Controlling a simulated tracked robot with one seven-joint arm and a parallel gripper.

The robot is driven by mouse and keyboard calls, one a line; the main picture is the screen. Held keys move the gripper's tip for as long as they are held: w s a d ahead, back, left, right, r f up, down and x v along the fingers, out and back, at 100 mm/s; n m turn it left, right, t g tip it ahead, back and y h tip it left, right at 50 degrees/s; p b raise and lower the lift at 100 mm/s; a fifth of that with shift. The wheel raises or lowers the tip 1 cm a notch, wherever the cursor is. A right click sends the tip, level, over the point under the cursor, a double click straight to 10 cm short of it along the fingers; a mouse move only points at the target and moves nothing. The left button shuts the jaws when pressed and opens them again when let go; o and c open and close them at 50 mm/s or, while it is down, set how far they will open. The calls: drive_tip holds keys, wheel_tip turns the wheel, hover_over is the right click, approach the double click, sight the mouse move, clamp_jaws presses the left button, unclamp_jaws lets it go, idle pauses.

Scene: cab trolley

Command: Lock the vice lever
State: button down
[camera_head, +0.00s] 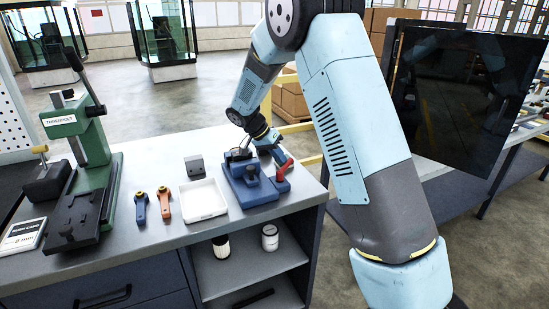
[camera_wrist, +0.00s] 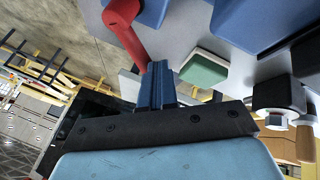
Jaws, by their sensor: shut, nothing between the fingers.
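The blue vice (camera_head: 250,188) stands near the right end of the grey workbench. Its red lever (camera_head: 284,171) is on the vice's right side and slants up to the right. In the wrist view the red lever (camera_wrist: 124,28) comes down from the top, its free end close to my fingers; I cannot tell whether they touch. Blue parts of the vice (camera_wrist: 262,22) show at the upper right. My gripper (camera_wrist: 158,70) is shut and empty. In the head view it is beside the lever, behind the vice, partly hidden by my arm.
A green press (camera_head: 93,150) stands further left. A dark panel (camera_head: 455,95) stands right of my arm.

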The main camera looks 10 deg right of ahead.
drive_tip(key=d+m+g, duration=0.2)
drive_tip(key=m, duration=0.1)
drive_tip(key=shift+s+m, duration=0.25)
drive_tip(key=shift+m, duration=0.05)
drive_tip(key=shift+s+d+m+g+y, duration=0.35)
drive_tip(key=shift+m+g, duration=0.2)
drive_tip(key=shift+m, duration=0.35)
drive_tip(key=shift+s+d+m+g+y, duration=0.25)
drive_tip(key=shift+d+m+g, duration=0.25)
drive_tip(key=shift+m, duration=0.4)
drive_tip(key=v, duration=1)
